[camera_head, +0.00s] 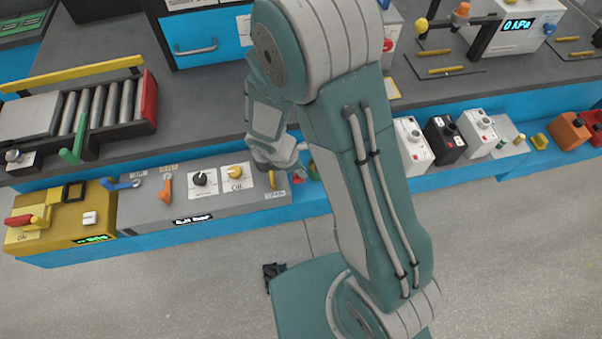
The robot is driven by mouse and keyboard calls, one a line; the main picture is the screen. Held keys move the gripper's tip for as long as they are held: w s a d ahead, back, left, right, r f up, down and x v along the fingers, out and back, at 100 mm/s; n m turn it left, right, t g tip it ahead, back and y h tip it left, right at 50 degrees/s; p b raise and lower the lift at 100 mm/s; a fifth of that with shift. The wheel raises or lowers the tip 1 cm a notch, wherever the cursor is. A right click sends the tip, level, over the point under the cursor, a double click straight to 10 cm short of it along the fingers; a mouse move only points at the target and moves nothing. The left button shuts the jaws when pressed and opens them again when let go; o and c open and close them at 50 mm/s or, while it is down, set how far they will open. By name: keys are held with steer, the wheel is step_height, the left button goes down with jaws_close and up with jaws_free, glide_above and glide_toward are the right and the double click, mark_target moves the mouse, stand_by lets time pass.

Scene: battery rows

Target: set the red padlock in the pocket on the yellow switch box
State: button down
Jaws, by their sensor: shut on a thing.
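The yellow switch box (60,232) stands at the far left of the low blue bench. It carries a dark square pocket (73,192), a red-handled lever (20,221) by an "ON" label, a white button and a green display. My gripper (297,172) is at the right end of the grey control panel, far to the right of the yellow box, partly hidden by my arm. It is shut on a small red thing (298,180), which looks like the red padlock. Its shape is too small and covered to make out.
The grey panel (150,211) with knobs and levers lies between my gripper and the yellow box. A roller conveyor (95,110) stands behind the box. White and black switch boxes (445,140) stand to the right of my arm. The floor in front is mostly clear.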

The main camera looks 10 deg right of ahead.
steer(key=shift+f, duration=1.1)
steer(key=shift+d+f, duration=0.15)
steer(key=shift+d, duration=0.3)
steer(key=c, duration=0.8)
jaws_free()
steer(key=shift+a, duration=0.35)
